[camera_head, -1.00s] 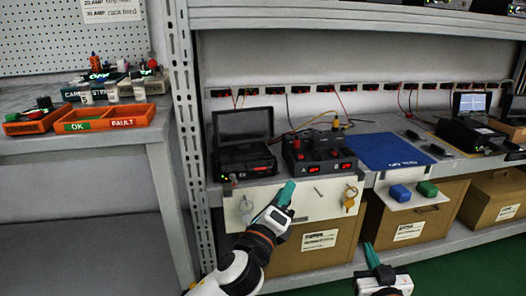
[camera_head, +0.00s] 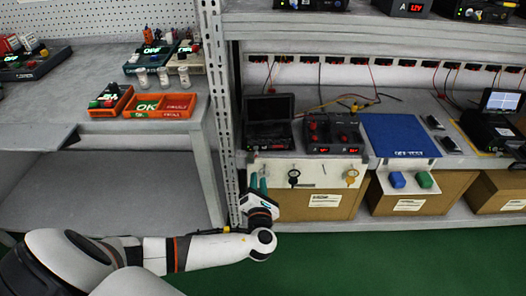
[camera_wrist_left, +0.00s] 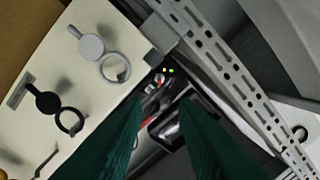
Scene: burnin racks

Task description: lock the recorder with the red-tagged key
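The recorder appears to be the black unit with a raised lid (camera_head: 268,135) on the bench in the head view. The wrist view shows part of a dark unit (camera_wrist_left: 172,128) with a round silver part and a small red piece (camera_wrist_left: 161,86); I cannot tell if this is the red-tagged key. On the pale front panel (camera_head: 310,182) hang a black-tagged key (camera_head: 293,176) and a yellow-tagged key (camera_head: 351,176). A grey-tagged key (camera_wrist_left: 91,46) shows in the wrist view. My left gripper (camera_head: 258,184) is open and empty by the panel's left end. My right gripper is out of view.
A perforated rack post (camera_head: 218,100) stands close left of my left gripper. Right of the recorder are a red-knobbed power unit (camera_head: 332,135) and a blue mat (camera_head: 398,135). Cardboard boxes (camera_head: 318,206) fill the lower shelf. Orange bins (camera_head: 160,106) are on the left bench.

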